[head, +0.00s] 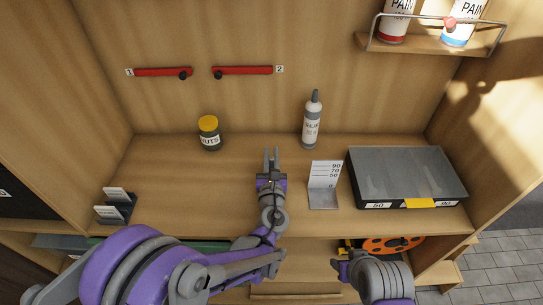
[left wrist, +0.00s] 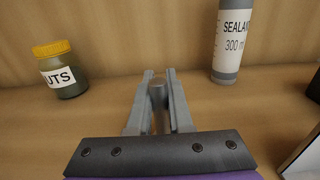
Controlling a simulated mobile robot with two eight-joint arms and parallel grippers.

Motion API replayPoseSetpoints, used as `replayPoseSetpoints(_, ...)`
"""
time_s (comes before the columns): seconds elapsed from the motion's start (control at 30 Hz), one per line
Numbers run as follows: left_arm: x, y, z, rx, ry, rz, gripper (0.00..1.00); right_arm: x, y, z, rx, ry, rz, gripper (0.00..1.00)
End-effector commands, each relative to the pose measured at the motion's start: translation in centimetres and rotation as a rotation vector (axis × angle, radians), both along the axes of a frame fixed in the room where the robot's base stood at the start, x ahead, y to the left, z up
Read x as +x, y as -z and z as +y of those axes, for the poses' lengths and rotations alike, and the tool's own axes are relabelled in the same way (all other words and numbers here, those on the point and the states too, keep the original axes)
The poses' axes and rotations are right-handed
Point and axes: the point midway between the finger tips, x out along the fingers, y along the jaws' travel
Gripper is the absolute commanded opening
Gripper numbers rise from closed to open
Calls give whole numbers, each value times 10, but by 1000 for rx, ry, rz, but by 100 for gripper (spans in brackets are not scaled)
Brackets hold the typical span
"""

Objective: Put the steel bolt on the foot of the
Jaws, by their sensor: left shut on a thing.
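My left gripper (head: 271,155) is shut on the grey steel bolt (left wrist: 158,92), over the middle of the bench. In the left wrist view the bolt's round head shows between the fingertips (left wrist: 158,85), with its shank partly hidden by the fingers. To the gripper's right in the head view stands an upright white gauge (head: 325,174) marked 90, 70, 50 and 0. Its grey foot (head: 323,202) lies flat on the bench in front and looks bare. My right gripper (head: 341,267) is low at the bench's front edge, and its jaws are unclear.
A nuts jar (head: 210,138) and a sealant bottle (head: 312,125) stand at the back. A grey case (head: 405,172) labelled 50 and 90 lies right of the gauge. Small card holders (head: 116,207) stand at the left. An orange reel (head: 390,246) lies below. Clear bench lies left of the gripper.

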Motion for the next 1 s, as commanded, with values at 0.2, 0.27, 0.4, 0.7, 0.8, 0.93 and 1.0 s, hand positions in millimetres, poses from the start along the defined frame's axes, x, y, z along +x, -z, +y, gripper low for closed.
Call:
replayPoseSetpoints(0.2, 0, 0, 0, 0, 0, 0, 0, 0, 0, 0, 0, 0, 0, 48)
replayPoseSetpoints(0.27, 0, 1, 0, 0, 0, 0, 0, 0, 1, 0, 0, 0, 1, 48)
replayPoseSetpoints(0.4, 0, 3, 0, 0, 0, 0, 31, -1, 3, 0, 0, 0, 2, 48)
replayPoseSetpoints(0.7, 0, 2, 0, 0, 0, 0, 48, -1, 2, 0, 0, 0, 1, 48)
replayPoseSetpoints(0.8, 0, 1, 0, 0, 0, -1, 48, 0, 1, 0, 0, 0, 1, 48)
replayPoseSetpoints(0.93, -9, 0, 0, 1, 1, 0, 48, -1, 2, 0, 0, 0, 1, 48)
replayPoseSetpoints(1.0, -21, 1, 0, 1, 1, 1, 48, -2, 6, 0, 0, 0, 4, 48)
